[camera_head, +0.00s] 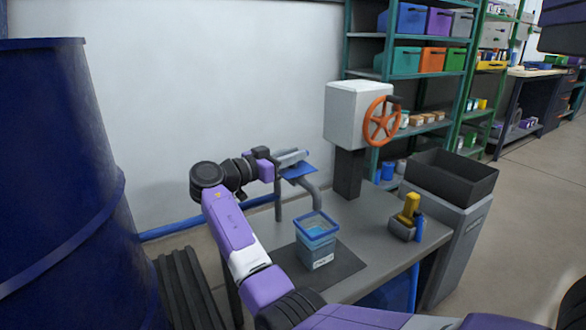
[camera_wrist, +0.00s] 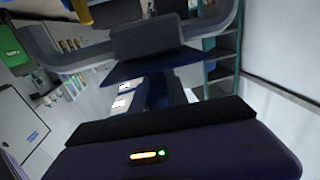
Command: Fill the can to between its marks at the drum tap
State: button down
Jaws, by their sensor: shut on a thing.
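The can (camera_head: 317,250) is a clear, square-sided vessel with a blue rim and a white label low on its front. It stands upright on the dark mat on the bench, below the grey tap spout (camera_head: 312,192). Blue tint shows inside, but I cannot read the level against the marks. My gripper (camera_head: 291,164) is above and behind the can, shut on the flat blue tap lever (camera_head: 299,171). In the wrist view, the lever (camera_wrist: 150,68) shows as a dark blue plate at my fingers. The big dark blue drum (camera_head: 60,180) stands at the left.
A yellow-handled tool (camera_head: 408,208) sits in a small holder at the bench's right. A dark grey bin (camera_head: 455,200) stands beyond it. Shelves fill the back.

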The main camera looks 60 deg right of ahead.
jog(key=shift+m+g+y+b, duration=0.3)
jog(key=shift+m+g+b, duration=0.2)
jog(key=shift+g+b, duration=0.2)
jog(key=c, duration=1.3)
grip_release()
jog(key=shift+p+v, duration=1.05)
jog(key=shift+v, duration=2.8)
